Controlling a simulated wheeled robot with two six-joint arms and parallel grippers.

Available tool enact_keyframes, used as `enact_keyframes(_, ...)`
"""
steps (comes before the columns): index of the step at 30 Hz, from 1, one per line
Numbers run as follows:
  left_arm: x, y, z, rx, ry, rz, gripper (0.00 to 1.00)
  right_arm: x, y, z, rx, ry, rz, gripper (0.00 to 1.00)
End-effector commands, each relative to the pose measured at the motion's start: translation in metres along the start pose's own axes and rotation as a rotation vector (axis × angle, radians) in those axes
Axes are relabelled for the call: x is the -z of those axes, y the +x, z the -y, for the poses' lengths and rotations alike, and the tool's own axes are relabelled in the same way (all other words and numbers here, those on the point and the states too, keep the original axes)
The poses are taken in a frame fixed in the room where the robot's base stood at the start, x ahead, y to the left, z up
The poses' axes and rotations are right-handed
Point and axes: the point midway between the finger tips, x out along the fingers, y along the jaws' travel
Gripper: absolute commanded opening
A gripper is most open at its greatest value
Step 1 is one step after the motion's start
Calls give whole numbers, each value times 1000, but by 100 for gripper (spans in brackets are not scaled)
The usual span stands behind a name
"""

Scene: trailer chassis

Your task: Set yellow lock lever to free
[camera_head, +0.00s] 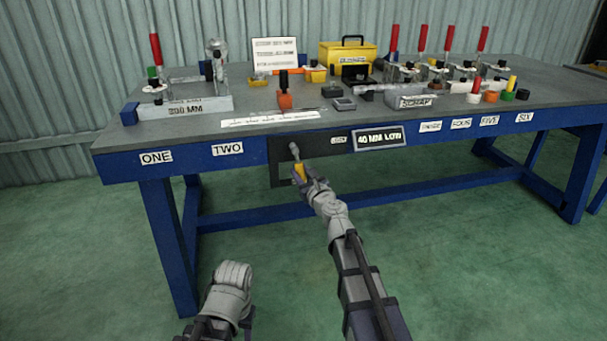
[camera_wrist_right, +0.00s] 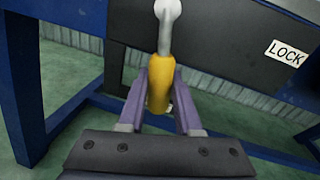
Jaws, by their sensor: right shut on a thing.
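The yellow lock lever (camera_head: 299,172) hangs from a grey pivot on the black plate (camera_head: 320,144) at the table's front edge. In the right wrist view the yellow grip (camera_wrist_right: 161,80) points down from its metal shank (camera_wrist_right: 165,30), close to upright. My right gripper (camera_head: 302,176) is shut on the yellow grip, with a purple finger on each side of it in the wrist view (camera_wrist_right: 160,92). A white LOCK label (camera_wrist_right: 286,53) is on the plate to the right of the lever. My left arm's end shows at the bottom of the head view; its fingers cannot be made out.
The blue workbench (camera_head: 230,163) carries clamps with red handles, a yellow toolbox (camera_head: 347,55) and small blocks. A 40 MM sign (camera_head: 379,137) is on the front edge right of the plate. The floor below the plate is clear apart from a blue crossbar.

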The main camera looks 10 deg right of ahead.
Motion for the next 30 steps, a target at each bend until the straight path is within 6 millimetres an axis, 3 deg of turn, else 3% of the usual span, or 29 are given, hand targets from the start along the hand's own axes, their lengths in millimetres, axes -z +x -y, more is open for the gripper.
enact_keyframes(17, 0, 2, 0, 0, -1, 0, 50, 0, 0, -4, -3, 34, 6, 0)
enact_keyframes(18, 0, 2, 0, 0, -1, 0, 50, 0, 0, -4, -3, 34, 6, 34)
enact_keyframes(26, 0, 2, 0, 0, -1, 0, 50, 0, 0, -3, -1, 32, 6, 63)
enact_keyframes(30, 0, 2, 0, 0, -1, 0, 50, 0, 0, -3, -1, 31, 5, 63)
